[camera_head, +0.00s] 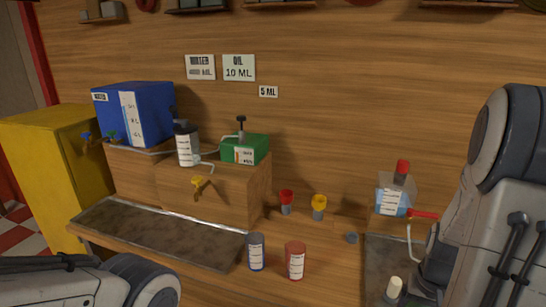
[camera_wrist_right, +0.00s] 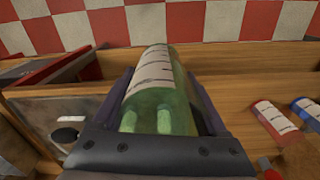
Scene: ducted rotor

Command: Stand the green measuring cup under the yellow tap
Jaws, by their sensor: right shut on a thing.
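The green measuring cup (camera_wrist_right: 155,85) is see-through with a white marked label. It shows only in the right wrist view, with my right gripper (camera_wrist_right: 162,88) shut on it, one finger on each side. I cannot tell how it is tilted in the room. In the head view my right arm stands at the right edge and its gripper is hidden. The yellow tap (camera_head: 198,182) sticks out of the front of the wooden stand (camera_head: 240,188), above the grey tray (camera_head: 160,232). My left arm shows at the lower left; its gripper is out of view.
A blue cup (camera_head: 256,252) and a red cup (camera_head: 295,261) stand right of the tray. Red (camera_head: 286,198) and yellow (camera_head: 319,204) funnel-like pieces stand behind. A blue-liquid flask (camera_head: 392,201) stands at the right. The tray under the tap looks clear.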

